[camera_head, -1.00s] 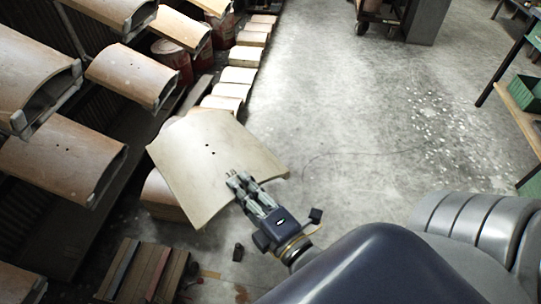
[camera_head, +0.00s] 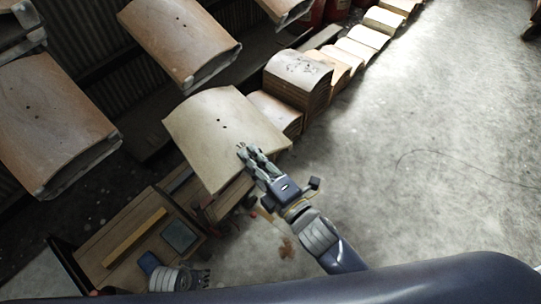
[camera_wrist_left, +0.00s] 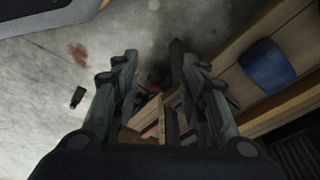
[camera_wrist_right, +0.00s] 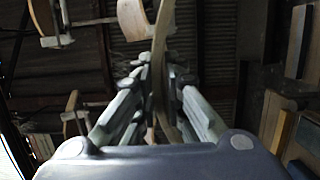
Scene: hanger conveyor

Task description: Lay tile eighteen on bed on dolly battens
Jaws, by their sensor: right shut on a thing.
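My right gripper (camera_head: 245,152) is shut on the near right edge of a curved, cream-coloured tile (camera_head: 208,138) with small dark holes. The tile is in the air, tilted. In the right wrist view the tile (camera_wrist_right: 158,50) shows edge-on between the fingers of the right gripper (camera_wrist_right: 157,75). What seems to be the wooden dolly (camera_head: 232,194) is below the tile and mostly hidden by it. Reddish and wooden strips, probably its battens (camera_wrist_left: 160,128), show in the left wrist view. My left gripper (camera_head: 204,278) is open and empty, low beside a wooden bench.
The wooden bench (camera_head: 105,255) carries a yellow strip (camera_head: 134,237) and a grey block (camera_head: 180,236). Brown tiles (camera_head: 180,45) hang at the upper left. Stacked tiles (camera_head: 300,82) stand in a row behind the held tile. The floor to the right is clear.

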